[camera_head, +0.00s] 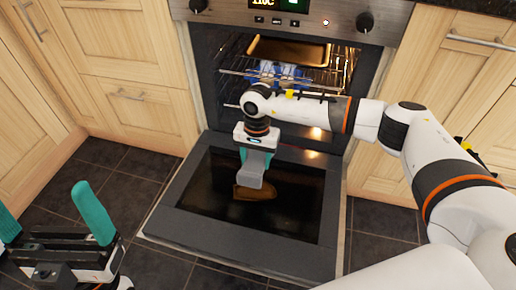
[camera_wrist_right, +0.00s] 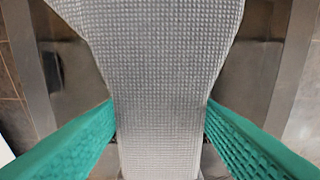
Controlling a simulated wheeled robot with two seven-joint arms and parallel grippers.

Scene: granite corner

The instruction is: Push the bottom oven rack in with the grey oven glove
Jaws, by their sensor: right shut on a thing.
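My right gripper (camera_head: 256,152) hangs over the open oven door (camera_head: 190,196), fingers down. It is shut on the grey oven glove (camera_head: 252,172). In the right wrist view the ribbed grey glove (camera_wrist_right: 165,80) runs between the teal fingers (camera_wrist_right: 160,118). The oven (camera_head: 208,60) is open in front of me. A wire rack (camera_head: 310,78) shows inside it. Lower down, a pale rack edge (camera_head: 231,106) shows, but my right arm covers most of that level, so I cannot tell its full position. My left gripper (camera_head: 45,195) is open and empty at the lower left.
A baking tray (camera_head: 290,50) sits high in the oven. A blue thing (camera_head: 265,73) is partly hidden below it. A tan patch (camera_head: 256,192) shows on the door glass, perhaps a reflection. Wooden cupboards (camera_head: 140,100) flank the oven. Dark floor tiles (camera_head: 165,262) lie clear left of the door.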

